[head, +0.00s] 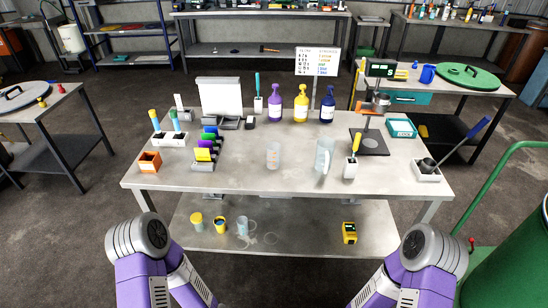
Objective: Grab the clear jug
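The clear jug (325,157) stands upright on the grey workbench (240,178), right of the middle. It is tall and see-through, and its handle appears to face the front. A smaller clear beaker (273,156) stands to its left, apart from it. My arms reach in at the bottom left and bottom right corners, both well short of the bench top. Their grippers are not in view, and nothing touches the jug.
A white holder (349,171) with a yellow-handled tool stands close right of the jug. A dark-based stand (370,143) is behind it. The bench front between the beaker and orange box (149,162) is mostly clear.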

